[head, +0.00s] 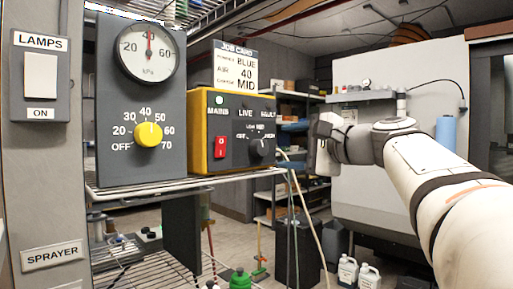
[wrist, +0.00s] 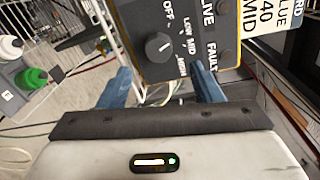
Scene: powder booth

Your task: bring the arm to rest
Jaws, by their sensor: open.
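My gripper (head: 322,148) is at the end of my arm, which reaches in from the right in the head view. It is to the right of the yellow-sided control box (head: 199,135), apart from it. In the wrist view the two blue fingers of my gripper (wrist: 160,78) are spread with nothing between them. The box's black knob (wrist: 159,46) lies beyond the fingertips and also shows in the head view (head: 260,148). Its exact setting is hard to read.
The regulator panel (head: 105,165) has a yellow knob (head: 148,134) and a gauge (head: 148,50) reading about 40. A job card (head: 236,68) reads BLUE, AIR 40, MID. The wire shelf (head: 190,181) bears the box. A hose (head: 305,195) hangs right of it. White jugs (head: 348,270) stand below.

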